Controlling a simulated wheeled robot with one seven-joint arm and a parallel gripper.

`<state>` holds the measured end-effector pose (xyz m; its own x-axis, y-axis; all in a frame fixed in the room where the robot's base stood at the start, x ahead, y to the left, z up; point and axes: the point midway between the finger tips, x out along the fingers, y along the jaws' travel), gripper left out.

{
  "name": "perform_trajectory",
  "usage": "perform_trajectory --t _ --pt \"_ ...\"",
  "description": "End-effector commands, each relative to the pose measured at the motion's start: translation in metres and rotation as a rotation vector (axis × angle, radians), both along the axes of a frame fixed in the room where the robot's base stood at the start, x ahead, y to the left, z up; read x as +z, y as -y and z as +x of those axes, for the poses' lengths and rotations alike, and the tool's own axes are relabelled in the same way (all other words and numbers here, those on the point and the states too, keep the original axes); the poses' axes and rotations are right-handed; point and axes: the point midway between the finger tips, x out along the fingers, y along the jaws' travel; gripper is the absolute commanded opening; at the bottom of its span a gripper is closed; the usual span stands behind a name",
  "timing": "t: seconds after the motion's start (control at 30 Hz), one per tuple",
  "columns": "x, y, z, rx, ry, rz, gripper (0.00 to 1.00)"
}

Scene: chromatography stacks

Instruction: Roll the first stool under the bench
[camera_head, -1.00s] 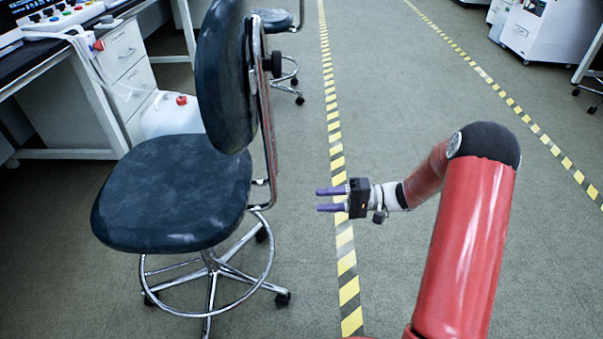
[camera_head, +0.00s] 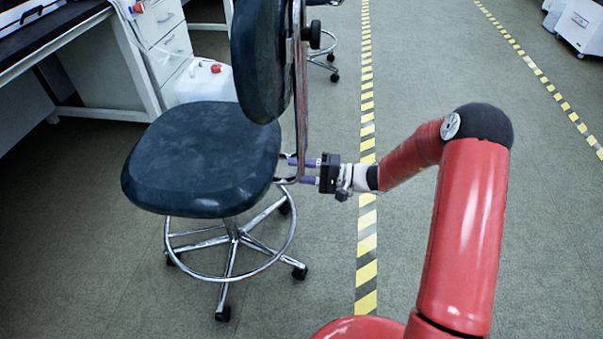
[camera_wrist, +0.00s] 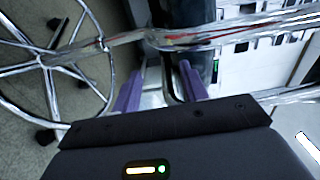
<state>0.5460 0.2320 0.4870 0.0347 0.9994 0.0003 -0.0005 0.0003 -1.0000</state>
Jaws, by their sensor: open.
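The first stool (camera_head: 200,160) has a dark blue seat and backrest, a chrome foot ring and a wheeled base. It stands upright on the floor, left of the yellow-and-black tape. The bench (camera_head: 60,38), with a dark top and white legs, is at the upper left, and the stool is outside it. My gripper (camera_head: 300,170) is open, its purple fingers at the chrome back support (camera_head: 301,90) just behind the seat. In the wrist view the fingers (camera_wrist: 160,90) point towards the chrome bars, with the stool's foot ring at left. I cannot tell whether they touch the support.
A white container with a red cap (camera_head: 206,82) stands on the floor by the white drawers (camera_head: 165,40), behind the stool. A second stool (camera_head: 325,45) is farther back. White cabinets (camera_head: 580,25) stand at the upper right.

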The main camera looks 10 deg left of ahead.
Motion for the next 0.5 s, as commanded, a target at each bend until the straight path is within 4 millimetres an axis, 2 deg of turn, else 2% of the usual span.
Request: perform_trajectory --t 0.13,0.37,0.5 --pt "0.0 -0.0067 0.0 0.001 0.0 -0.001 0.44" --pt "0.0006 -0.0069 0.0001 0.001 0.0 -0.001 0.44" --pt "0.0006 -0.0067 0.0002 0.0 0.0 -0.001 0.25"
